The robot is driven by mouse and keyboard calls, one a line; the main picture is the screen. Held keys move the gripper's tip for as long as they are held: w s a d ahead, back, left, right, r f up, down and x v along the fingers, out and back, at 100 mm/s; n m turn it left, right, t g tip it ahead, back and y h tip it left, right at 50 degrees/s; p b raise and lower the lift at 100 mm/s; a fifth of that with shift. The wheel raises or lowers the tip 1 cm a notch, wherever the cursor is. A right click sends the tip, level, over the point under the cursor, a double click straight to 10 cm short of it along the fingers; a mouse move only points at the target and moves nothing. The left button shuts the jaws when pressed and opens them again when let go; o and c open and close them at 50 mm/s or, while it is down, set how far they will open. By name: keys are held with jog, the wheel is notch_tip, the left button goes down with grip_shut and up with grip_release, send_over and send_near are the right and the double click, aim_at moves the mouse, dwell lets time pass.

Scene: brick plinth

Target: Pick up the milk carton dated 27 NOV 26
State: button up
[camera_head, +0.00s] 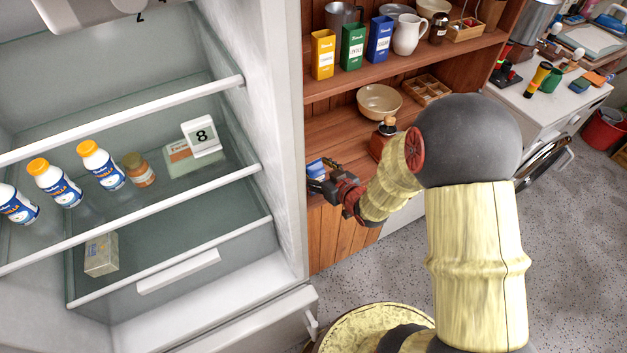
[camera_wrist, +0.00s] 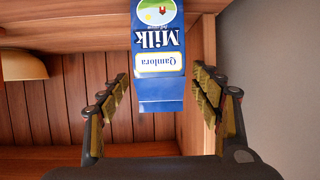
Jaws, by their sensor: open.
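A blue milk carton (camera_wrist: 157,60) with a white label band hangs upside down in the wrist view, at the top middle. Its printed words read "Milk" and "Qamlora"; no date is readable. In the head view a small part of a blue carton (camera_head: 316,168) shows at the left edge of the wooden shelf unit, beside my gripper (camera_head: 326,182). In the wrist view my gripper (camera_wrist: 160,85) is open, with one finger on each side of the carton and visible gaps to both. The rest of the carton is out of frame or hidden behind the gripper.
The open fridge (camera_head: 290,130) at left holds several white bottles, a jar (camera_head: 138,170) and boxes. Yellow, green and blue boxes (camera_head: 353,46) stand on the upper wooden shelf. A bowl (camera_head: 380,102) and a grinder (camera_head: 384,138) are near my arm.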

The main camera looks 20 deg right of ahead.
jog(key=shift+w+a, duration=0.1)
jog(key=shift+w, duration=0.15)
jog(key=shift+c, duration=0.7)
jog(key=c, duration=1.4)
jog(key=shift+o, duration=0.2)
